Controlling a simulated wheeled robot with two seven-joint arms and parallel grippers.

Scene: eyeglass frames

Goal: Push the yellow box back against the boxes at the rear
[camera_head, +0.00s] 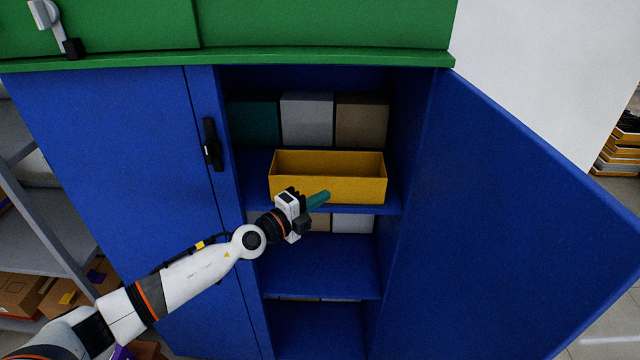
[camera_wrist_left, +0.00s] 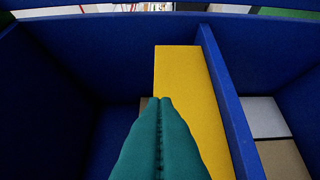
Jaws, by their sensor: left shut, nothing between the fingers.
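The yellow box (camera_head: 345,190) is open-topped and stands upright near the front edge of the upper blue shelf (camera_head: 393,196). Behind it on that shelf stand the rear boxes: a teal one (camera_head: 253,122), a grey one (camera_head: 307,117) and a tan one (camera_head: 362,122). My left gripper (camera_head: 326,195) is shut and empty, its teal fingers in front of the yellow box's front face. The left wrist view shows the closed fingers (camera_wrist_left: 162,102) against the yellow face (camera_wrist_left: 185,70); I cannot tell whether they touch it. My right gripper is out of view.
The open blue door (camera_head: 500,200) stands to the right, and a closed door (camera_head: 120,150) with a black handle (camera_head: 211,145) to the left. Lower shelves (camera_head: 320,265) lie below, with pale boxes (camera_wrist_left: 262,118) under the upper shelf. Bare shelf shows left of the yellow box.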

